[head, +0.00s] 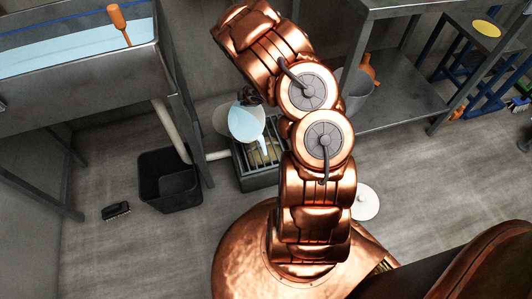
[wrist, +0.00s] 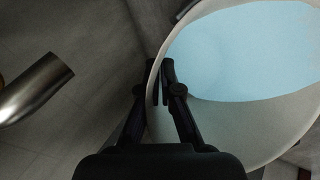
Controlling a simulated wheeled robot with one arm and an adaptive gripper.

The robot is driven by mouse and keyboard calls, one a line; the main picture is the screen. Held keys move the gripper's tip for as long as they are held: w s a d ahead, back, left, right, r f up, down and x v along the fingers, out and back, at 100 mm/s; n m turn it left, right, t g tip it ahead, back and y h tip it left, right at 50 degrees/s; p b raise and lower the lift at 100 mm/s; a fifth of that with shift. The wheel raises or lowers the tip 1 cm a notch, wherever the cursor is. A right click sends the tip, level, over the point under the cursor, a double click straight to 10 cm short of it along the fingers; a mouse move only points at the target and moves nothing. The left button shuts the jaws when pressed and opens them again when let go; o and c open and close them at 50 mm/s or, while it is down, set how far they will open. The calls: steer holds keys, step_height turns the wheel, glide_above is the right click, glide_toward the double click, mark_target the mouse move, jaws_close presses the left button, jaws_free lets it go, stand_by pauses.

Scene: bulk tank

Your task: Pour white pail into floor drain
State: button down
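The white pail (head: 224,118) hangs over the floor drain (head: 250,180), a raised dark frame with a slatted grate. The pail is tilted and holds pale blue liquid. A narrow pale blue stream runs from its lower right side down toward the grate. My gripper (head: 250,97) is at the pail's far rim, partly hidden by my arm. In the wrist view, my gripper (wrist: 167,85) is shut on the pail's near wall at the rim. The pail (wrist: 240,125) and its liquid fill the right side there.
A dark bin (head: 170,180) stands left of the drain, near a white pipe (head: 172,130). A metal vat (head: 80,85) with blue liquid is upper left. A black brush (head: 116,211) and a white disc (head: 367,203) lie on the floor. A metal shelf (head: 400,95) stands right.

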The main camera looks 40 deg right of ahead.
mark_target(252, 119)
steer(key=shift+s+d+f+t+b, duration=0.25)
steer(key=shift+s+f+t+b, duration=0.6)
steer(key=shift+b, duration=2.5)
stand_by(0.6)
steer(key=shift+s+d+t+y+b, duration=0.25)
steer(key=shift+s+t+b, duration=0.55)
steer(key=shift+b, duration=1.6)
stand_by(0.7)
